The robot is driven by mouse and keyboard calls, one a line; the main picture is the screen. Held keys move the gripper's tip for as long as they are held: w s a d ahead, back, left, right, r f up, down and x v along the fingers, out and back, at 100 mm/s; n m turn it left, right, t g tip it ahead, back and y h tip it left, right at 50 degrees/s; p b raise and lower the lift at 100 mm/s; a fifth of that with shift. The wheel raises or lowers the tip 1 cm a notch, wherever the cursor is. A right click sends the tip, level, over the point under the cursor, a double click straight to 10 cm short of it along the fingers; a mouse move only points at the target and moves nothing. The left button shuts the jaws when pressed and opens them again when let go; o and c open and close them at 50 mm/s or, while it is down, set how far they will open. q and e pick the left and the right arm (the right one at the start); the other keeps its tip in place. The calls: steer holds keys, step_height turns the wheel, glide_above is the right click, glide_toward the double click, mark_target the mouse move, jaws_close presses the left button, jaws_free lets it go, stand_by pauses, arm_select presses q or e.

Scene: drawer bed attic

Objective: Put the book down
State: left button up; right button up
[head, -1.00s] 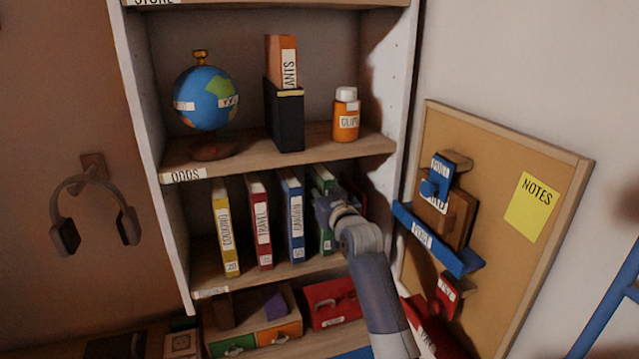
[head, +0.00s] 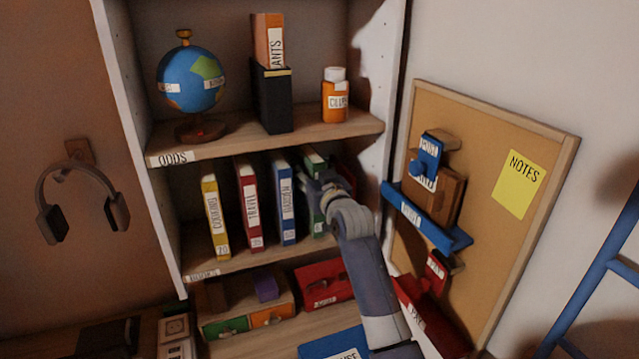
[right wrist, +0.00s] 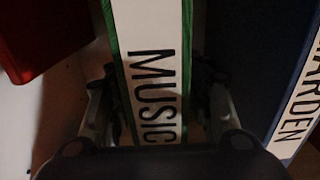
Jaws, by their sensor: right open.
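The green MUSIC book (head: 316,213) stands upright on the middle shelf, right of the blue GARDEN book (head: 285,205). My right gripper (head: 322,186) is at its spine and hides part of it. In the right wrist view, the book's white label (right wrist: 155,70) reads MUSIC, and my open right gripper (right wrist: 160,100) has one finger on each side of the spine. Whether either finger touches the book is too dark to tell. The GARDEN book (right wrist: 270,60) also shows close by at the right there. My left gripper is not in view.
Yellow (head: 215,218) and red TRAVEL (head: 248,205) books stand farther left. A red thing (right wrist: 40,35) is on the other side of the green book. The ODDS shelf (head: 220,145) is above, and a pinboard (head: 490,240) stands at the right.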

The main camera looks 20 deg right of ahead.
steer(key=s+b, duration=0.2)
steer(key=s, duration=0.9)
steer(key=shift+s+d, duration=0.15)
steer(key=shift+d, duration=0.05)
steer(key=shift+f, duration=0.1)
